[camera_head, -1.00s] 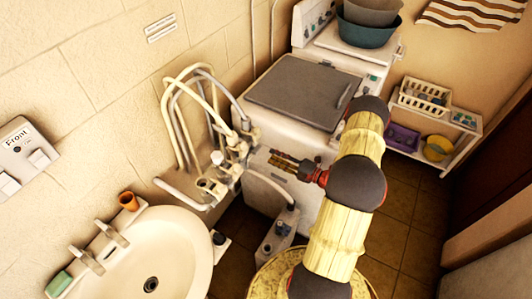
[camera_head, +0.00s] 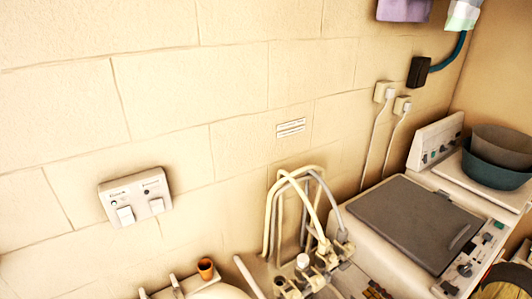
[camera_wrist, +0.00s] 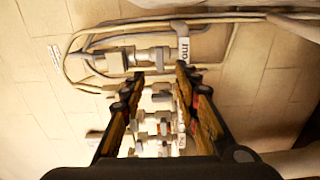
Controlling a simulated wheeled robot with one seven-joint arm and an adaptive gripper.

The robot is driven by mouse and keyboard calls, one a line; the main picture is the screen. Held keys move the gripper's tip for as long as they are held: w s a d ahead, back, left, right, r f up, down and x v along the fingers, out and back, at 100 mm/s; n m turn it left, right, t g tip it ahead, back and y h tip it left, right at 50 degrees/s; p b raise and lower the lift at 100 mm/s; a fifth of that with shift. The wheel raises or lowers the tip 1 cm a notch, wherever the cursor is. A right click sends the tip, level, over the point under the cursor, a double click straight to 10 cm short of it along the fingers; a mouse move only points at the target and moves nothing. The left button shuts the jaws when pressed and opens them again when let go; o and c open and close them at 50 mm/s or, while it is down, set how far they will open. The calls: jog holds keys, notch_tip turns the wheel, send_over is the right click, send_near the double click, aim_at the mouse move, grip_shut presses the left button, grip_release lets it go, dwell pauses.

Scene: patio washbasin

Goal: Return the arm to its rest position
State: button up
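My gripper (camera_wrist: 160,76) shows in the wrist view with its two fingers apart and nothing held between them. Beyond the fingers are the taps and hoses (camera_wrist: 150,58) on the wall. In the head view only the tip of my gripper (camera_head: 376,290) shows at the bottom edge, beside the hose fittings (camera_head: 318,262). A piece of my arm shows in the lower right corner. The rest of the arm is out of frame.
The washing machine with a grey lid (camera_head: 415,220) stands right of the hoses. Stacked basins (camera_head: 495,165) are behind it. A wall switch box (camera_head: 136,198) is at left. An orange cup (camera_head: 206,268) stands by the washbasin (camera_head: 218,291).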

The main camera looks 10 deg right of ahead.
jog(key=s+a+f+n+g+y, duration=0.3)
jog(key=s+a+n+g, duration=0.1)
jog(key=a+n, duration=0.45)
jog(key=s+a+r+n+g+y+b, duration=0.1)
jog(key=s+a+r+n+g, duration=0.3)
jog(key=n, duration=0.5)
jog(key=s+a+r+n+g+y+b, duration=0.1)
jog(key=s+a+r+n+g, duration=0.25)
jog(key=n+g, duration=0.4)
jog(key=s+a+r+n+t+h+b, duration=0.2)
jog(key=a+r+n+h, duration=0.3)
jog(key=a+r+n, duration=0.3)
jog(key=s+a+r+n+t+h+b, duration=0.1)
jog(key=a+r+n+h+b, duration=0.3)
jog(key=a+r+n, duration=0.5)
jog(key=shift+s+r+n+t+h, duration=0.5)
jog(key=shift+r+n+h, duration=0.4)
jog(key=shift+r+n, duration=2.95)
